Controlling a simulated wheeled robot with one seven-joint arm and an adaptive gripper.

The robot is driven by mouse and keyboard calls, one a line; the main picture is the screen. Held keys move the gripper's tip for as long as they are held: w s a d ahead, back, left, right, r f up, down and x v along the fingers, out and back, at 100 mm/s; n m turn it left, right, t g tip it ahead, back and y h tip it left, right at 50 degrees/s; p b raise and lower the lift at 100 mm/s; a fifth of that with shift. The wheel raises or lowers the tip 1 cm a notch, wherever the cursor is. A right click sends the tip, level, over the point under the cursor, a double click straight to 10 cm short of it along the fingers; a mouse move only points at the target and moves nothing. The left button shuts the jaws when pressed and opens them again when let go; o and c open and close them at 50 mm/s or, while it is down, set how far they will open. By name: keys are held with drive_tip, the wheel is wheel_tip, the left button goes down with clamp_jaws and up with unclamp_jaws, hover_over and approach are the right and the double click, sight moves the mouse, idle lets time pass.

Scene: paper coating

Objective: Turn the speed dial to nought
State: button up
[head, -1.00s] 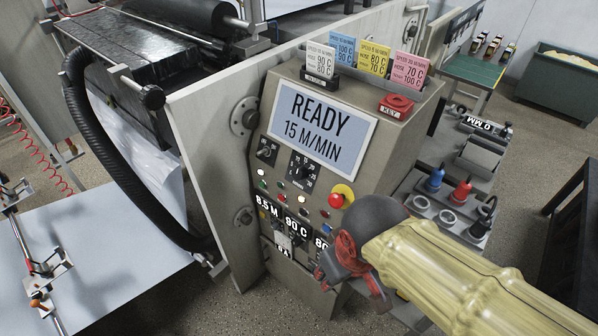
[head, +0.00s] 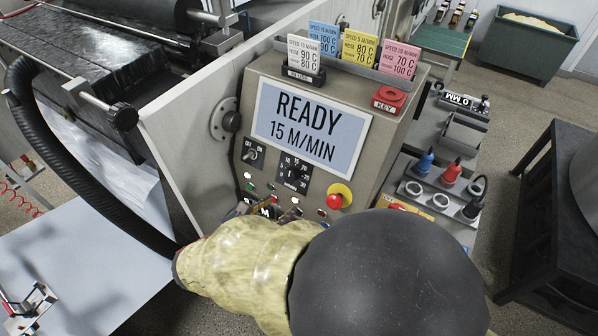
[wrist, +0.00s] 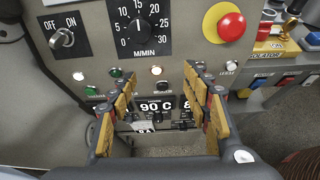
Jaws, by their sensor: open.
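The speed dial (head: 291,172) is a black knob on a black scale plate on the sloping control panel, below the screen (head: 310,127) that reads READY 15 M/MIN. In the wrist view the dial (wrist: 138,29) sits at the top, with a scale from 0 to 30 M/MIN; its pointer looks roughly upward, near 15. My gripper (wrist: 160,92) is open and empty, its yellow-padded fingers spread below the dial, over the row of lamps and the 90 C display. The fingers are apart from the dial. In the head view my arm hides most of the gripper and the lower panel.
An OFF/ON switch (wrist: 62,39) is left of the dial, and a red stop button on yellow (wrist: 231,25) is to its right. A red key block (head: 389,100) and coloured cards (head: 357,50) stand on top of the cabinet. A side shelf holds coloured plugs (head: 450,172).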

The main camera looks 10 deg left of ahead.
sight(289, 177)
drive_tip(key=shift+w+d+r+n+t+b, duration=0.1)
drive_tip(key=shift+w+d+n+t+b, duration=0.25)
drive_tip(key=shift+w, duration=1.25)
drive_tip(key=shift+w+r+n+t+b, duration=0.15)
drive_tip(key=shift+w+n+b, duration=0.45)
drive_tip(key=shift+w, duration=0.95)
drive_tip(key=shift+w+d+r+n+t+b, duration=0.1)
drive_tip(key=shift+w+d+n+t+b, duration=0.3)
drive_tip(key=shift+w, duration=1.2)
drive_tip(key=shift+a, duration=0.2)
drive_tip(key=c, duration=0.3)
drive_tip(key=c, duration=0.8)
drive_tip(key=shift+c, duration=0.3)
drive_tip(key=shift+r+n+p, duration=0.1)
drive_tip(key=shift+n+p, duration=0.35)
drive_tip(key=shift+p, duration=0.4)
